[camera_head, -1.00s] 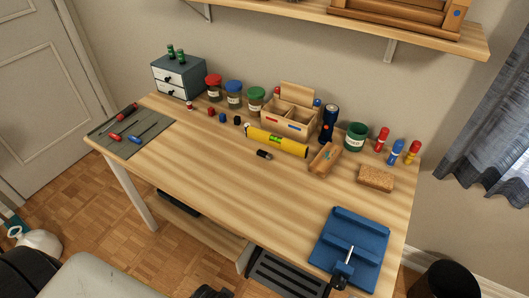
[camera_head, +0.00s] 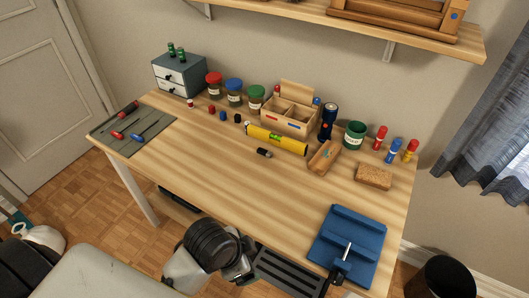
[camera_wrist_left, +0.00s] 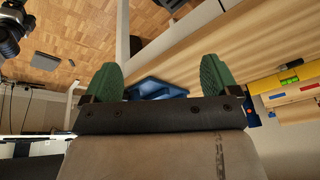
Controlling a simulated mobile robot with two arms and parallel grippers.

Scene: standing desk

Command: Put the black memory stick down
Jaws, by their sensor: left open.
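The black memory stick (camera_head: 264,153) lies on the desk top (camera_head: 200,185) in the head view, just in front of the yellow spirit level (camera_head: 277,140). Nothing holds it there. My left gripper (camera_wrist_left: 159,80) is open and empty in the left wrist view, its two green fingertips wide apart. My left gripper's fingers do not show in the head view, and my right gripper cannot be made out in either view.
A wooden plane (camera_head: 324,157) and a cork block (camera_head: 374,177) lie to the right of the stick. A blue fixture (camera_head: 348,240) with a clamp sits at the front right. Jars and a wooden organizer (camera_head: 289,123) line the back. The desk's middle front is clear.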

